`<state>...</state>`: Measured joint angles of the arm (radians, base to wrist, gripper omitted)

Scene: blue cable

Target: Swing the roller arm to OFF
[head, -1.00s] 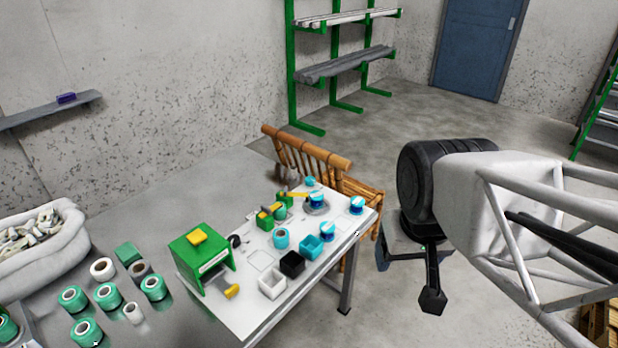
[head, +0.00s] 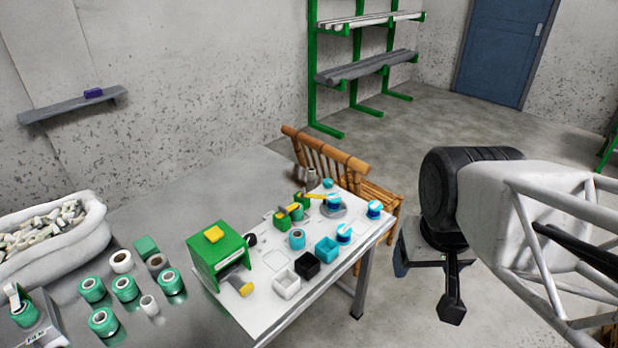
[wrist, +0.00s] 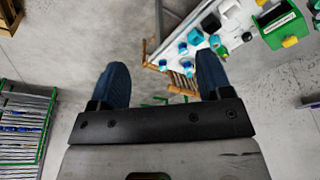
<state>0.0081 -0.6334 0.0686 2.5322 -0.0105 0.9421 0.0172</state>
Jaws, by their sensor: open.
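Small green blocks with yellow arms (head: 292,208) stand at the far part of the white worktop (head: 262,318). A second yellow arm (head: 316,196) reaches towards a blue-and-white spool (head: 333,203) on a grey round base. I cannot tell which is the roller arm, and no OFF mark is readable. My gripper (wrist: 163,64) is open and empty, its two dark blue fingers wide apart. In the head view it hangs right of the worktop, clear of everything on it. The worktop also shows beyond the fingers in the wrist view.
A green box with a yellow knob (head: 214,235) stands on the worktop's left, with white, black and cyan trays (head: 327,249) nearer the front. A wooden chair (head: 370,190) stands behind. Green spools (head: 93,289) and a white bin (head: 88,238) are left. Floor below my gripper looks clear.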

